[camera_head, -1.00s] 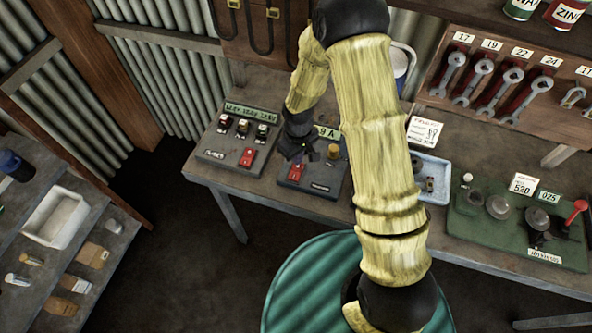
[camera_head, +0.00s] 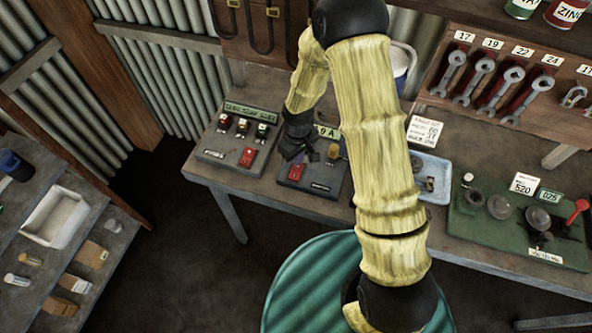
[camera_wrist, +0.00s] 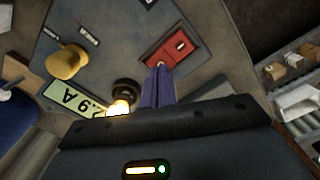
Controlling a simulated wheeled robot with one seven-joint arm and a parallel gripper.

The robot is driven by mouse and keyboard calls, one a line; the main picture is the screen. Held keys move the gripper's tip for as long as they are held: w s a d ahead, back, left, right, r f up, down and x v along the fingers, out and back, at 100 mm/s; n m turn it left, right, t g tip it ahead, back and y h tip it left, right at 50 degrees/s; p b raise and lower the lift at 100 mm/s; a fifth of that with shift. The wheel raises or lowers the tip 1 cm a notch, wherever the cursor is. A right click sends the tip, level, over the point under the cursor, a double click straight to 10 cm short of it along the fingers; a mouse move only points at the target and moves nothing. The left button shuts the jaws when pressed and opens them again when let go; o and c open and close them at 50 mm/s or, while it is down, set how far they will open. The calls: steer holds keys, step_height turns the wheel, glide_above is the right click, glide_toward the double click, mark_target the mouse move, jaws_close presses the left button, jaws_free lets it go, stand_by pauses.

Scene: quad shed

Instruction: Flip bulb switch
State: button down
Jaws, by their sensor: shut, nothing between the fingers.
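The grey switch panel (camera_head: 318,187) stands on the bench and carries a red rocker switch (camera_head: 296,172). The switch also shows in the wrist view (camera_wrist: 172,48). A bulb (camera_wrist: 120,107) in a dark socket glows on this panel, partly covered by my gripper's body. In the head view my gripper (camera_head: 298,156) hangs over the panel.
A second panel (camera_head: 228,158) with its own red switch (camera_head: 247,157) and several small lamps stands to the left. A blue-white tray (camera_head: 433,168) and a green board (camera_head: 470,225) lie to the right. Wrenches (camera_head: 497,88) hang behind. A shelf (camera_head: 60,235) is at left.

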steer(key=shift+f+b, duration=0.6)
steer(key=shift+f, duration=0.25)
stand_by(0.4)
steer(key=shift+r, duration=0.1)
steer(key=shift+r+p, duration=2.6)
steer(key=shift+r, duration=0.95)
steer(key=s+d+r+m+t+b, duration=0.2)
steer(key=s+d+r+m+b, duration=0.3)
steer(key=s+d+r+m, duration=0.3)
steer(key=s+d+r, duration=0.4)
steer(key=d+r, duration=0.1)
steer(key=shift+s+d+r+t+b, duration=0.25)
steer(key=shift+d+t+b, duration=0.05)
steer(key=shift+b, duration=0.05)
